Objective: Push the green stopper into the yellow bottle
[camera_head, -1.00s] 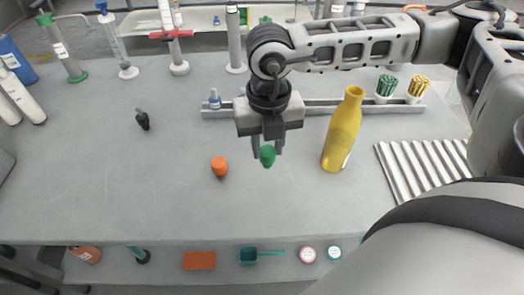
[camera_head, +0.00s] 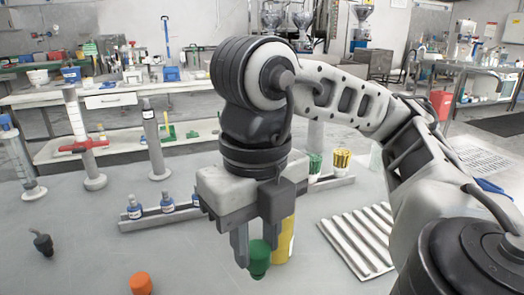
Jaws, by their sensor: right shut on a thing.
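My right gripper (camera_head: 257,246) is shut on the green stopper (camera_head: 259,262), which hangs below its fingertips. The yellow bottle (camera_head: 283,243) stands behind the gripper and to the right of the stopper in the picture. The gripper hides its top and much of its body, so I cannot tell how high the stopper is against the bottle's mouth. My left gripper is out of view.
An orange stopper (camera_head: 140,284) and a black stopper (camera_head: 43,244) are on the grey table (camera_head: 85,230). A ridged metal tray (camera_head: 360,240) is on the right.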

